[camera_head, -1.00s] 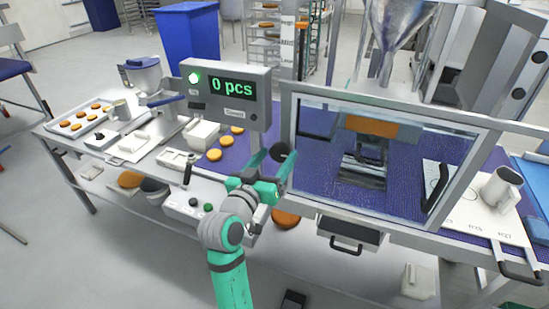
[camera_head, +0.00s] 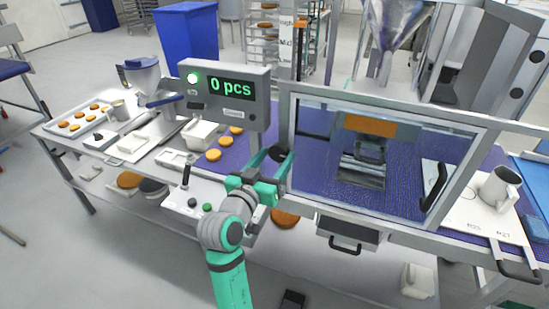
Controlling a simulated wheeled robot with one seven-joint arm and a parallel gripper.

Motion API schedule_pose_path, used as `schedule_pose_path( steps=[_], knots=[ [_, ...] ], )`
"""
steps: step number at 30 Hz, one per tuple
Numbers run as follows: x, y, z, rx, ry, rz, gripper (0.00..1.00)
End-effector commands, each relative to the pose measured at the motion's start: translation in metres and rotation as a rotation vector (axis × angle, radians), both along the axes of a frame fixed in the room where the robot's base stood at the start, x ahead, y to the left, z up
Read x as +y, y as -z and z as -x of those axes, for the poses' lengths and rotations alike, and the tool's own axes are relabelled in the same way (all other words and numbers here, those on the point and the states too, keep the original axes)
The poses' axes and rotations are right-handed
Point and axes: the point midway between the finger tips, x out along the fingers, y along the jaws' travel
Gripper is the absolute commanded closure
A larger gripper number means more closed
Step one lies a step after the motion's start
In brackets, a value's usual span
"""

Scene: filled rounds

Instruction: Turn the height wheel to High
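The height wheel (camera_head: 279,152) looks like a small dark round knob at the left edge of the clear guard. My gripper (camera_head: 271,157) is at the wheel, its two fingers spread apart with the wheel at their tips. Whether the fingers touch the wheel I cannot tell. A post above carries small white labels (camera_head: 286,42); one reads like "Mid" and a partly legible one above it may read "High". An orange marker (camera_head: 301,38) is beside them. The display box (camera_head: 228,90) reads "0 pcs" with a green lamp lit.
The framed clear guard (camera_head: 384,101) stands right of my gripper, with the purple belt behind it. A joystick box (camera_head: 188,200) is left of my forearm. A drawer (camera_head: 347,236) hangs below the guard. A mug (camera_head: 499,187) is on a white board at right.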

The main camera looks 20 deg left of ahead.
Motion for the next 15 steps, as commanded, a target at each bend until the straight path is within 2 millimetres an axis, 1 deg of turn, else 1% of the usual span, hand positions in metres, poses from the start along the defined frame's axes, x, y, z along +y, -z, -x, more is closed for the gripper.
schedule_pose_path(
  steps=[10, 13, 15],
  knots=[
    [0.001, 0.000, 0.001, -0.001, -0.001, 0.001, 0.37],
    [0.001, 0.000, 0.007, -0.002, -0.002, 0.001, 0.37],
    [0.002, -0.001, 0.016, -0.003, -0.002, 0.001, 0.37]
  ],
)
